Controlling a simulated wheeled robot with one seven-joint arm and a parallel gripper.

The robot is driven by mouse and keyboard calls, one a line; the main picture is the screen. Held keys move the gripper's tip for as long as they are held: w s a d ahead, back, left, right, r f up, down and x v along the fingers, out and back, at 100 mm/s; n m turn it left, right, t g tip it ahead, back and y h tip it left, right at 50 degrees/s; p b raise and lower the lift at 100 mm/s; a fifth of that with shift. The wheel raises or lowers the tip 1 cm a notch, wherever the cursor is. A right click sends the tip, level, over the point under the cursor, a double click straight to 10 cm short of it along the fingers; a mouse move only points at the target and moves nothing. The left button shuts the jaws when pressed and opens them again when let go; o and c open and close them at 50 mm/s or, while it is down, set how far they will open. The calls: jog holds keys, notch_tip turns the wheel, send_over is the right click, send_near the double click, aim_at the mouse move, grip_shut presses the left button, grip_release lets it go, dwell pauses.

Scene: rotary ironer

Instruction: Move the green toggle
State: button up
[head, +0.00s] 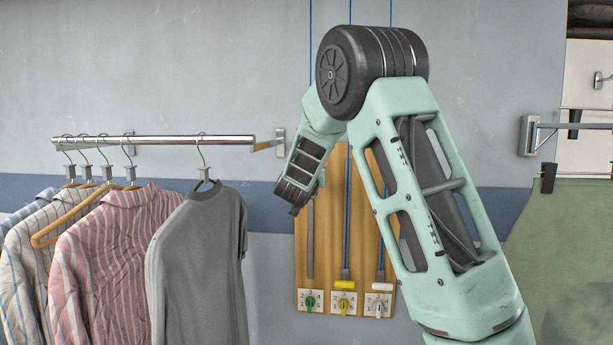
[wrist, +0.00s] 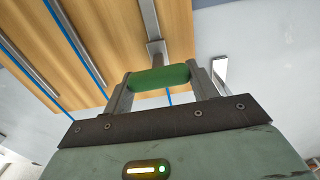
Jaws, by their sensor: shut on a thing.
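The green toggle (wrist: 158,78) is a short green bar on a grey metal stem. In the wrist view it lies between the two fingers of my gripper (wrist: 161,82), which is shut on it. The stem rises from a wooden board (wrist: 110,45) with metal slots and blue cords. In the head view my gripper (head: 296,207) is at the upper left of the same board (head: 330,250), over the left slot (head: 310,245). The toggle and fingertips are too hidden there to make out. A green pointer knob (head: 310,302) sits on a numbered plate below that slot.
A yellow toggle (head: 345,284) and a white toggle (head: 381,287) sit low in the other slots, above yellow (head: 344,307) and white (head: 379,310) pointers. Shirts (head: 115,265) hang from a rail (head: 155,140) to the left. A green cloth (head: 575,260) hangs right.

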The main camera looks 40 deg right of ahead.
jog(key=shift+r, duration=0.35)
jog(key=o, duration=1.4)
jog(key=shift+f, duration=0.1)
jog(key=b+v, duration=0.6)
jog(key=v, duration=1.1)
jog(key=shift+s+a+f+b, duration=0.1)
jog(key=shift+s+a+b, duration=0.05)
jog(key=shift+b, duration=0.25)
